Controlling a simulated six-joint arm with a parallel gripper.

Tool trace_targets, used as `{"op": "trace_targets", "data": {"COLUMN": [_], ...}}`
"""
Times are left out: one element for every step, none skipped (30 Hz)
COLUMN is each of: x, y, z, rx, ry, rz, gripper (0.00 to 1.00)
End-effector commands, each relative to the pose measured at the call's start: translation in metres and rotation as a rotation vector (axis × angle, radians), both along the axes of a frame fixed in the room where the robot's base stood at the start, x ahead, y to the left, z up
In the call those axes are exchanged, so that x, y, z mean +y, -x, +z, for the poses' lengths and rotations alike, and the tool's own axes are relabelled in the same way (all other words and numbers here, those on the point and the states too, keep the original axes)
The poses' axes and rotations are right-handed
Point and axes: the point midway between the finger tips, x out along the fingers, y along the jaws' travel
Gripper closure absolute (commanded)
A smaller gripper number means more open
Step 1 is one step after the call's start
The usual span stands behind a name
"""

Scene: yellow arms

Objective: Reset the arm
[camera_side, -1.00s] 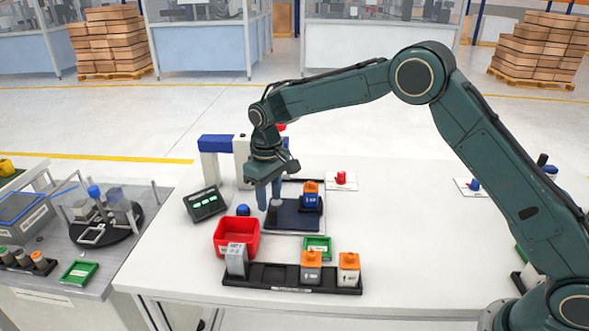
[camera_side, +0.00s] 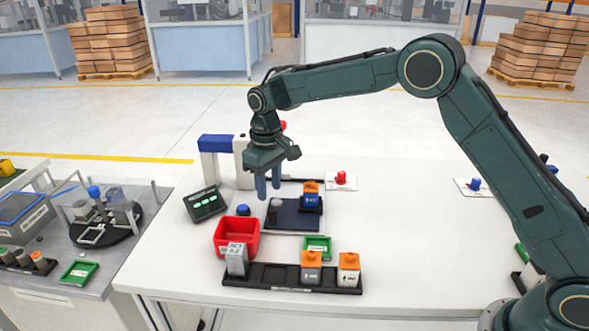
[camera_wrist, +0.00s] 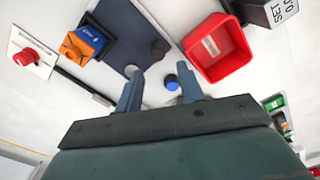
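A blue and orange block (camera_side: 311,198) stands on the plate's right part. A blue round button (camera_side: 243,210) lies left of the plate.
A red bin (camera_side: 236,238) stands in front, beside a black rack (camera_side: 270,276) holding a grey block and two orange-topped blocks. A green tray (camera_side: 318,246) lies behind the rack. A display (camera_side: 205,205) and a white and blue frame (camera_side: 216,150) stand left. The table's right part is mostly clear.

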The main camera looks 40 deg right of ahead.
Motion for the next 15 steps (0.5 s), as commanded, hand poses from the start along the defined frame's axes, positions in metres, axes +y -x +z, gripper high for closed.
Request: {"op": "trace_targets", "data": {"x": [-0.001, -0.002, -0.003, -0.004, -0.006, -0.008, -0.009, -0.011, -0.014, -0.016, -0.019, -0.022, -0.025, -0.028, -0.031], "y": [0.001, 0.002, 0.003, 0.005, 0.007, 0.010, 0.012, 0.015, 0.019, 0.023, 0.027, 0.032, 0.037, 0.042, 0.048], "z": [0.003, 0.005, 0.009, 0.012, 0.016, 0.022, 0.027, 0.032, 0.039, 0.046, 0.052, 0.060, 0.066, 0.073, 0.081], "rx": [-0.004, -0.006, -0.010, -0.013, -0.016, -0.022, -0.026, -0.033, -0.040, -0.048, -0.054, -0.064, -0.072, -0.079, -0.088], "ry": [-0.001, -0.002, -0.003, -0.002, -0.003, -0.005, -0.006, -0.007, -0.009, -0.010, -0.011, -0.013, -0.015, -0.016, -0.018], "rz": [-0.002, -0.003, -0.005, -0.006, -0.008, -0.011, -0.014, -0.017, -0.021, -0.025, -0.029, -0.034, -0.038, -0.042, -0.047], "gripper": [0.62, 0.62, 0.62, 0.62, 0.62, 0.62, 0.62, 0.62, 0.62, 0.62, 0.62, 0.62, 0.62, 0.62, 0.62]}}
